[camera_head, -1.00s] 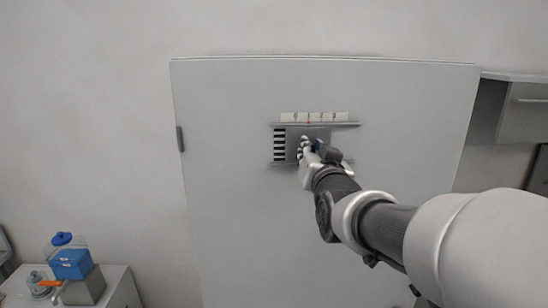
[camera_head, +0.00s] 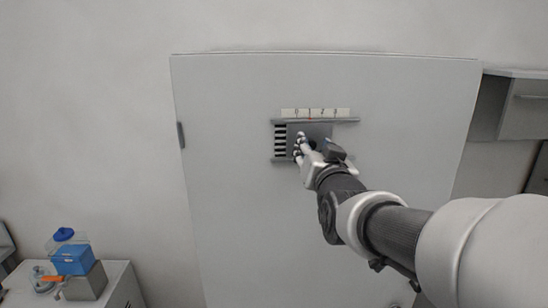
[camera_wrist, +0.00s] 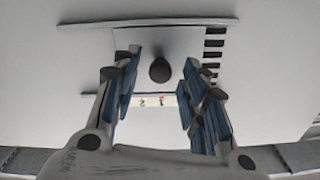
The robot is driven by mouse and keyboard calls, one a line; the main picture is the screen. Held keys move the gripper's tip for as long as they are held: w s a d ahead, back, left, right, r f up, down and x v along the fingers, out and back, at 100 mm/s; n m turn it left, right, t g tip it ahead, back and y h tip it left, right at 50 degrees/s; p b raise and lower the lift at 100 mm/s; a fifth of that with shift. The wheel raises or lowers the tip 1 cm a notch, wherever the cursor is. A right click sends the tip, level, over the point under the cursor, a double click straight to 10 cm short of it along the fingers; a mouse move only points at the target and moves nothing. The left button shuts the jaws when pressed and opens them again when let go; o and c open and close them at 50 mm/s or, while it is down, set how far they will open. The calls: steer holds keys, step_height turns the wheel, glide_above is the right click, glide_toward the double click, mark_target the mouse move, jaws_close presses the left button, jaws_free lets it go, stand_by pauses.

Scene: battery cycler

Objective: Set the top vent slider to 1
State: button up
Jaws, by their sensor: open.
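The vent slider plate (camera_head: 322,130) is a grey rectangle between two horizontal rails on the large light grey cabinet door (camera_head: 235,200). Black and white vent slots (camera_head: 280,142) show to its left. A white number scale (camera_head: 335,112) runs above it, with a small red mark near the 1. In the wrist view, which is upside down, the plate (camera_wrist: 180,42) carries a dark round knob (camera_wrist: 160,70). My gripper (camera_head: 299,148) is in front of the plate. Its fingers (camera_wrist: 158,88) are open on either side of the knob, apart from it in the picture.
A hinge or latch (camera_head: 181,135) sits on the door's left edge. A wall cabinet (camera_head: 525,110) is at the right. A blue box (camera_head: 73,259) and other items stand on a low cabinet at the lower left. The door around the vent is bare.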

steer(key=s, duration=1.1)
steer(key=shift+w, duration=0.1)
steer(key=s+f+n+g+b, duration=0.1)
steer(key=s+f+g+b, duration=0.3)
steer(key=f, duration=1)
steer(key=s+f+n+g+b, duration=0.1)
steer(key=s+f+g+b, duration=0.4)
steer(key=s+f+b, duration=0.5)
steer(key=s+d+f+n+g+b, duration=0.1)
steer(key=s+f+g+b, duration=0.3)
steer(key=f, duration=1.5)
steer(key=s+b, duration=0.4)
steer(key=s, duration=0.2)
steer(key=shift+s+f, duration=0.3)
steer(key=shift+f, duration=0.05)
